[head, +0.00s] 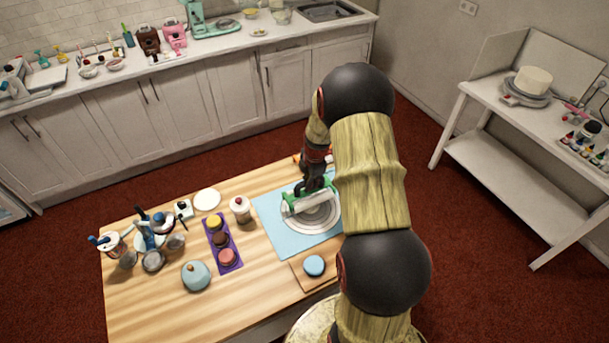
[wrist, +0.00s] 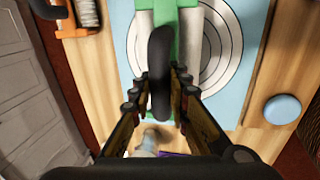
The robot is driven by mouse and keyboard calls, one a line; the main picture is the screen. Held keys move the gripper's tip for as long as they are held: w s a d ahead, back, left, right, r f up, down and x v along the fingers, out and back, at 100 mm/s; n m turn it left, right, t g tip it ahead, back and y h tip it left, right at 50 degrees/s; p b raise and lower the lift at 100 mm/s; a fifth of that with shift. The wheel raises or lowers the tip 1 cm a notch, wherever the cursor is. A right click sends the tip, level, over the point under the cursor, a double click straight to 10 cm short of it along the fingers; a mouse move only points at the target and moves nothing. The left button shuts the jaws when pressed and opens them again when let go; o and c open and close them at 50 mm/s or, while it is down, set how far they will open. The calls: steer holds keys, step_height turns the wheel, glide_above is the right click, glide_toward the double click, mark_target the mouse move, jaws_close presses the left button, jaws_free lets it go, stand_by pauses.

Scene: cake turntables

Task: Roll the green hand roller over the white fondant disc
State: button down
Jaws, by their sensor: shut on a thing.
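The green hand roller (head: 292,202) is over the blue mat in the head view. My gripper (head: 314,183) is shut on its dark handle (wrist: 160,55), which stands between my fingers in the wrist view. The roller's green frame (wrist: 166,15) shows beyond the handle.
The blue mat (head: 268,214) lies on the wooden table (head: 150,300). A blue round piece (head: 314,265) sits on a small board in front. To the left are a cup (head: 240,208), a purple tray (head: 234,264), a blue lidded pot (head: 196,276) and several tools.

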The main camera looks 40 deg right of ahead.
mark_target(310, 192)
steer(key=s+a+p, duration=0.2)
steer(key=s, duration=0.6)
steer(key=w+b, duration=0.1)
steer(key=w, duration=0.1)
steer(key=w+d+b, duration=0.1)
steer(key=w, duration=0.1)
steer(key=shift+f, duration=0.2)
steer(key=shift+w+d+b, duration=0.2)
steer(key=shift+w, duration=0.5)
steer(key=shift+w+d+b, duration=0.15)
steer(key=shift+w+d, duration=0.05)
steer(key=shift+w, duration=0.5)
steer(key=shift+f, duration=0.2)
steer(key=shift+f+b, duration=0.35)
steer(key=shift+b, duration=0.15)
steer(key=shift+s+f+b, duration=0.1)
steer(key=shift+f+b, duration=0.65)
